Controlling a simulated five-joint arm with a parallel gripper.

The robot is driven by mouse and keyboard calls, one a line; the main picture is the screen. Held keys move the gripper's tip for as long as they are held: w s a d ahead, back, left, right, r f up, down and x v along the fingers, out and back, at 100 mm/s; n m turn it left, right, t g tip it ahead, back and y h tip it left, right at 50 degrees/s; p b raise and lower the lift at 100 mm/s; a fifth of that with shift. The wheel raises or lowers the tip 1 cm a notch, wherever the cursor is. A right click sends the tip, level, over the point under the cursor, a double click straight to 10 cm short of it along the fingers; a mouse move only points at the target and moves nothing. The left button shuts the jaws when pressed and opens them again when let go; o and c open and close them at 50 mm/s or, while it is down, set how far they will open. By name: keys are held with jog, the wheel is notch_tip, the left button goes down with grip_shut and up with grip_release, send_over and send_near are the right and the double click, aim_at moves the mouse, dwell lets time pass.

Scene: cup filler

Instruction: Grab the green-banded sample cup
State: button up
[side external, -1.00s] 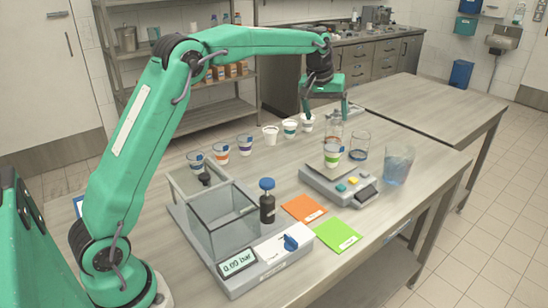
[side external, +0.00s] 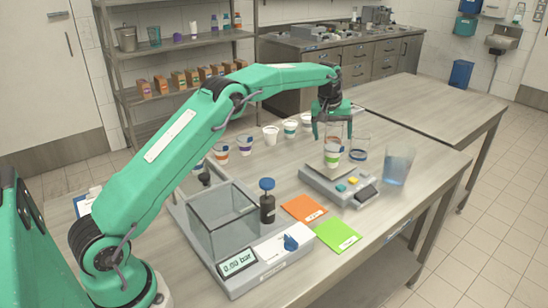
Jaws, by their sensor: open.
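The green-banded sample cup (side external: 332,157) is a small white cup with a bright green band. It stands upright on the plate of the small grey scale (side external: 352,193). My gripper (side external: 332,138) points down above the cup, fingers spread to either side and nothing held. The fingertips look slightly higher than the cup's rim; their exact distance in depth from the cup is hard to tell.
A row of banded cups (side external: 245,146) stands behind. A glass-walled pressure unit (side external: 222,220), orange card (side external: 303,208) and green card (side external: 339,236) lie left and in front.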

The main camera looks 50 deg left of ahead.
aim_at(333, 148)
jog(key=shift+w+f, duration=0.15)
jog(key=shift+f, duration=0.55)
jog(key=shift+f, duration=0.1)
jog(key=shift+x, duration=2.5)
jog(key=shift+c, duration=0.4)
